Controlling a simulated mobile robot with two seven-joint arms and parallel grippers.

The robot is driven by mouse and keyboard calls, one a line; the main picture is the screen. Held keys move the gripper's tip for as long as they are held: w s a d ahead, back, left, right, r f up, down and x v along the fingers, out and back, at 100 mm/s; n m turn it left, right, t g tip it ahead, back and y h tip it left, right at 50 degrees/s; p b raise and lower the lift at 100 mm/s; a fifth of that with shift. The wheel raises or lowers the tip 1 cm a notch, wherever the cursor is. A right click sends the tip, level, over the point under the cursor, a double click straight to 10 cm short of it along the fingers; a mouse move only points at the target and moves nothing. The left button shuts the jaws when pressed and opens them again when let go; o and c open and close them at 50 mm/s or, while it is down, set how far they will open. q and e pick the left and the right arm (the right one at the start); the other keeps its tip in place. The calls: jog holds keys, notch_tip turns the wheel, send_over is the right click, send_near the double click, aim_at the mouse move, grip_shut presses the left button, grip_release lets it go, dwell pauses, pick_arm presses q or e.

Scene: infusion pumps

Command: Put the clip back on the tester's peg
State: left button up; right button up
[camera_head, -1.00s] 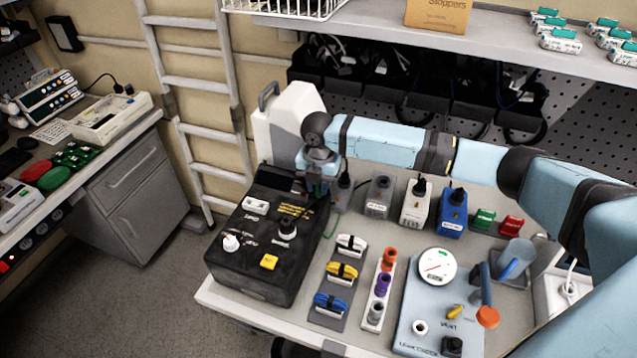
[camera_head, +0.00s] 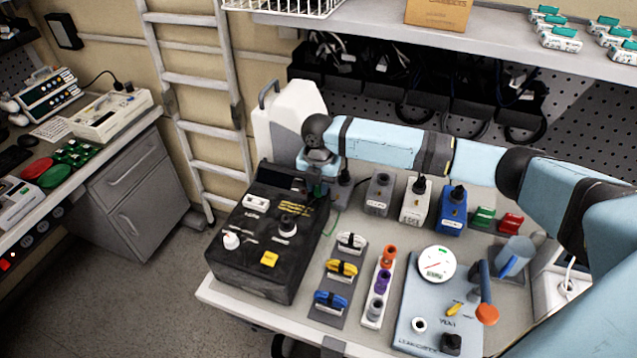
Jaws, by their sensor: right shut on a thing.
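The tester is a black box (camera_head: 262,277) with a white knob, a dark knob and a yellow button, at the left of the bench. My right gripper (camera_head: 318,190) points down at the tester's back right corner. It is shut on a small green clip (camera_head: 318,188), mostly hidden by the fingers. A thin green lead (camera_head: 333,222) runs down from there beside the tester's right side. The peg is hidden or too small to make out, so I cannot tell whether the clip touches it. My left gripper is not in view.
Right of the tester stand grey, white and blue blocks (camera_head: 453,211). In front are white, yellow and blue clamps (camera_head: 342,270), a strip of coloured plugs (camera_head: 382,283) and a grey gauge panel (camera_head: 425,310). A white jug-like container (camera_head: 292,118) stands behind the tester.

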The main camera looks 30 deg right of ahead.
jog(key=o, duration=0.9)
jog(key=shift+o, duration=0.5)
jog(key=shift+s+d+r, duration=0.1)
jog(key=shift+s+r, duration=0.05)
jog(key=shift+w, duration=0.2)
jog(key=shift+c, duration=1.3)
jog(key=shift+a, duration=0.2)
